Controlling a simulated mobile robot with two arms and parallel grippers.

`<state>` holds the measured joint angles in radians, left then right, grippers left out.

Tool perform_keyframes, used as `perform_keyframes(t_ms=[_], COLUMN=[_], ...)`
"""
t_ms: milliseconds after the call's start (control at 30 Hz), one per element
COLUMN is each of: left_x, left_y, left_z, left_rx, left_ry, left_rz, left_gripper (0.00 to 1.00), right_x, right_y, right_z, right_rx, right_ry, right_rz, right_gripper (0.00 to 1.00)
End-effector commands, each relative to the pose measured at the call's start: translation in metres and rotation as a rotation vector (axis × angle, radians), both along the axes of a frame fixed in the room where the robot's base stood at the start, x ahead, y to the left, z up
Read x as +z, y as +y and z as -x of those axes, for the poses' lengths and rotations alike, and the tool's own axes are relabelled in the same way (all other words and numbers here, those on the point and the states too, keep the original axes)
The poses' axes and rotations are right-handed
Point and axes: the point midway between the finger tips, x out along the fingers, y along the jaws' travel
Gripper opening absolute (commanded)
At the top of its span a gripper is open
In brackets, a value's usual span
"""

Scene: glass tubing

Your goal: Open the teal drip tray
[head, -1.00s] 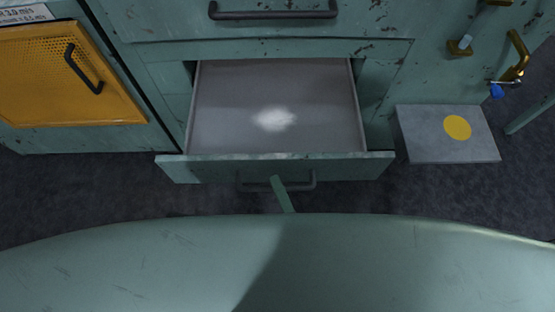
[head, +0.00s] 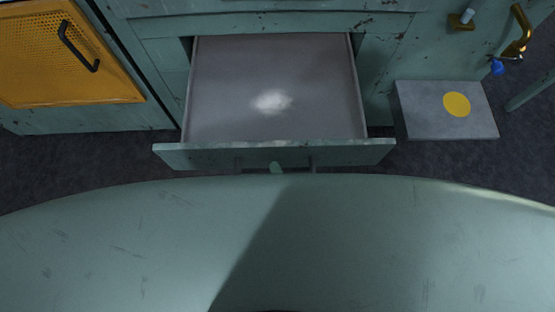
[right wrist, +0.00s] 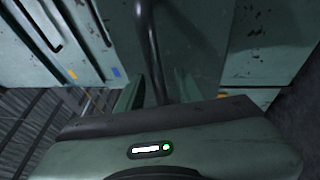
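The teal drip tray is a low drawer with a worn teal front (head: 200,157) and a bare grey inside (head: 230,75) with a bright glare spot. It stands well out from the cabinet. Its dark bar handle (head: 313,164) is mostly hidden behind my own body in the head view. My right gripper (head: 277,168) is at the middle of that handle, only a small part showing. In the right wrist view the dark handle bar (right wrist: 150,45) runs between the fingers of my right gripper (right wrist: 160,97), which appears shut on it. My left gripper is out of view.
A yellow perforated door (head: 65,55) with a black handle is at left. A grey block (head: 420,115) with a yellow disc sits on the floor at right, below a brass fitting (head: 520,30). Dark floor shows beside the tray.

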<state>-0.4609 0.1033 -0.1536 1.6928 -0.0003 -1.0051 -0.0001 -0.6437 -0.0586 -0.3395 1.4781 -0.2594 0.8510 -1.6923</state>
Motion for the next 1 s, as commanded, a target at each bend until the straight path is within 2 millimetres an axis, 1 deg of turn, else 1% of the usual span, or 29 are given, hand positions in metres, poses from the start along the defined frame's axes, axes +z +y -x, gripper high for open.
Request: perform_keyframes(t_ms=[67, 167, 433, 600, 767, 1000], left_x=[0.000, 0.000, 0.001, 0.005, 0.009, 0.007], left_y=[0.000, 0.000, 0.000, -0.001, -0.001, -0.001], left_z=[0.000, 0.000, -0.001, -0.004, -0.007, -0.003], left_rx=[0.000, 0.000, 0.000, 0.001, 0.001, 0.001], left_ry=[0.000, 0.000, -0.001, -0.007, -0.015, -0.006], left_rz=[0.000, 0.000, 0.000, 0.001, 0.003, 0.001], left_gripper=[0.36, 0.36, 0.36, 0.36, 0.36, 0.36], right_x=[0.000, -0.002, -0.010, -0.014, -0.014, -0.014], right_y=[0.000, -0.003, -0.020, -0.028, -0.030, -0.030], right_z=[0.001, 0.007, 0.049, 0.066, 0.071, 0.071], right_rx=[0.000, 0.000, 0.001, 0.000, 0.000, 0.000], right_ry=[-0.001, 0.001, 0.003, 0.002, 0.001, 0.000], right_rz=[0.000, 0.000, 0.001, 0.001, 0.000, 0.000], right_gripper=[0.36, 0.36, 0.36, 0.36, 0.36, 0.36])
